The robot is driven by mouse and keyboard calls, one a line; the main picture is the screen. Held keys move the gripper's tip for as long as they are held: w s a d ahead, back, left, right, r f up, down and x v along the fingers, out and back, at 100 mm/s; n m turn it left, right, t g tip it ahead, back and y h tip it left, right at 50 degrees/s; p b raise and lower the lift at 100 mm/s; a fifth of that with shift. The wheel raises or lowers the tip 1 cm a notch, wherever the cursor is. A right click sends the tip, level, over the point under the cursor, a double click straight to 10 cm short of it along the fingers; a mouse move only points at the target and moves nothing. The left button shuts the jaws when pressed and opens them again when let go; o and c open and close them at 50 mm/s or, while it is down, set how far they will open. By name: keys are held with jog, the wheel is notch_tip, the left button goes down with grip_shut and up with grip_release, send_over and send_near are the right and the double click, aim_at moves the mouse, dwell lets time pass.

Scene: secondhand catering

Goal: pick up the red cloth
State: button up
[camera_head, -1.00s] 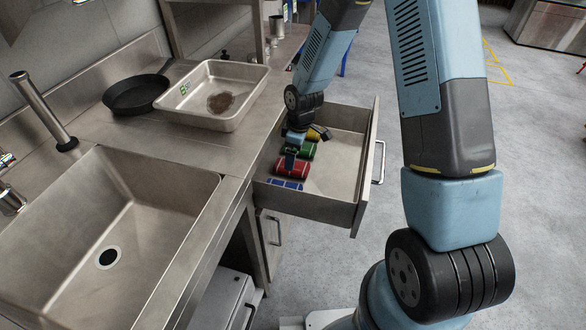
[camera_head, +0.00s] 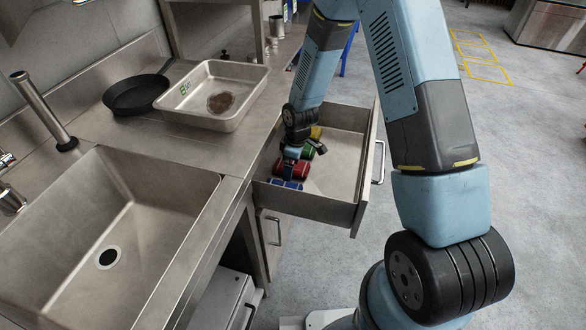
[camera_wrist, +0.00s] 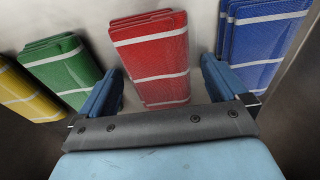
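The red cloth (camera_wrist: 152,58) is folded, with white stripes, and lies in the open drawer (camera_head: 337,165). In the wrist view it sits between the two blue fingers of my gripper (camera_wrist: 160,82), which are spread apart with gaps on both sides. In the head view my gripper (camera_head: 292,158) reaches down over the red cloth (camera_head: 291,168) and partly hides it. How far the fingertips are above the drawer floor is hard to tell.
A green cloth (camera_wrist: 62,70) and a yellow cloth (camera_wrist: 28,94) lie left of the red one in the wrist view, a blue cloth (camera_wrist: 262,40) right. The drawer walls stand close around. A sink (camera_head: 110,235) and a steel tray (camera_head: 215,95) are alongside.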

jog(key=c, duration=1)
jog(key=shift+c, duration=0.2)
jog(key=shift+r, duration=0.6)
notch_tip(320, 180, up, 2)
jog(key=shift+s+d+r, duration=0.1)
jog(key=shift+r, duration=0.1)
jog(key=s+d+r, duration=0.2)
jog(key=s+r, duration=0.2)
jog(key=s, duration=0.2)
jog(key=s+d+r, duration=0.3)
jog(key=s+r, duration=0.2)
jog(key=s, duration=0.1)
jog(key=shift+s+d+r, duration=0.2)
jog(key=shift+s+d, duration=0.05)
jog(key=shift+d, duration=0.1)
